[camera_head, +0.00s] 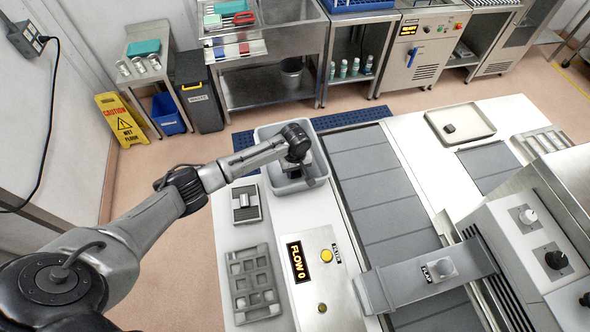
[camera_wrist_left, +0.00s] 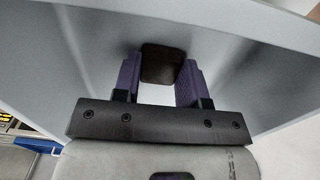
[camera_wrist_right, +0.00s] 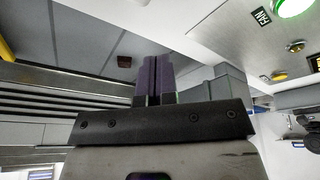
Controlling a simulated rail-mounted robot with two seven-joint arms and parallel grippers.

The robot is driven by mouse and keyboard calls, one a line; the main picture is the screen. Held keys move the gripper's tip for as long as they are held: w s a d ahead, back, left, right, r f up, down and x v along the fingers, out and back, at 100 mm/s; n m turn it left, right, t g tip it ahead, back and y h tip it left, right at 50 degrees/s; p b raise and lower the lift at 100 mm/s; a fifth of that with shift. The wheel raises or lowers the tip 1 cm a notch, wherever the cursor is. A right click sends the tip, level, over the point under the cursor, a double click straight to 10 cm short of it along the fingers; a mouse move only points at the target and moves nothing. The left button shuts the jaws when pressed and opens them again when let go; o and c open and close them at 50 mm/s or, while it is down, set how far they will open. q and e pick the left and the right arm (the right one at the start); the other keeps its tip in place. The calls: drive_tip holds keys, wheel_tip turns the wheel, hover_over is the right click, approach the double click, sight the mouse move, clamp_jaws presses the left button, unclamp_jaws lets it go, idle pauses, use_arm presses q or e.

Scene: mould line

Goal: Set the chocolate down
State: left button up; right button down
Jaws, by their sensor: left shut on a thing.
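My left gripper (camera_head: 300,172) reaches down into a grey bin (camera_head: 262,134) at the left of the belt. In the left wrist view its purple fingers (camera_wrist_left: 160,78) are shut on a dark brown chocolate (camera_wrist_left: 162,64), low between the bin's pale walls. I cannot tell whether the chocolate touches the bin floor. The arm and hand hide it in the head view. My right gripper (camera_wrist_right: 153,78) shows only in its own wrist view, fingers together, with nothing seen between them. A small brown piece (camera_wrist_right: 124,61) lies on a grey slatted surface beyond it.
A pale tray (camera_head: 460,137) with a dark piece (camera_head: 449,128) lies at right.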

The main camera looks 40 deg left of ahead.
use_arm(q)
drive_tip(key=shift+f, duration=0.15)
drive_tip(key=o, duration=0.9)
wheel_tip(320, 180, up, 12)
drive_tip(key=shift+r+b, duration=0.15)
drive_tip(key=shift+b, duration=0.45)
